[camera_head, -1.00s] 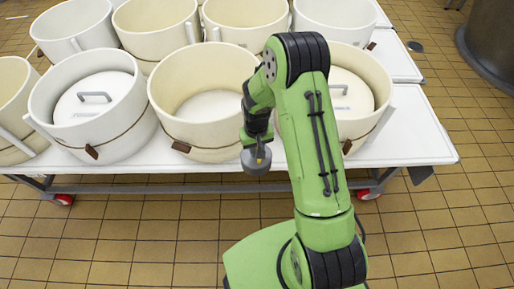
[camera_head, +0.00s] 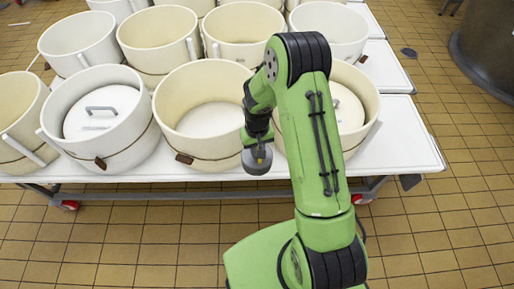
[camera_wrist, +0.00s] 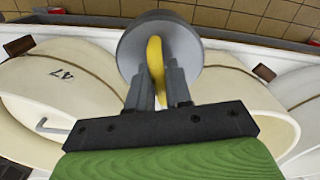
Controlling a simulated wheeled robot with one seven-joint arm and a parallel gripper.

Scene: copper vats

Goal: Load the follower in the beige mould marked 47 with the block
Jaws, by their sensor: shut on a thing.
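The block is a round grey weight (camera_head: 256,160) with a yellow handle. My gripper (camera_head: 258,140) is shut on the handle; the wrist view shows the fingers (camera_wrist: 159,88) on it and the grey disc (camera_wrist: 200,62) beyond. The block hangs in front of the gap between two front-row moulds, outside both. The beige mould marked 47 (camera_wrist: 50,75) is at left in the wrist view. It appears to be the right front mould (camera_head: 372,105) in the head view, partly hidden by my arm. A white follower (camera_head: 350,112) sits inside it; its grey handle (camera_wrist: 48,126) shows in the wrist view.
An open mould without a follower (camera_head: 185,140) stands left of the block. Another mould (camera_head: 135,150) farther left holds a white follower with a handle. More moulds fill the white table (camera_head: 425,155) behind. Tiled floor lies in front, and a metal vat (camera_head: 485,50) stands at back right.

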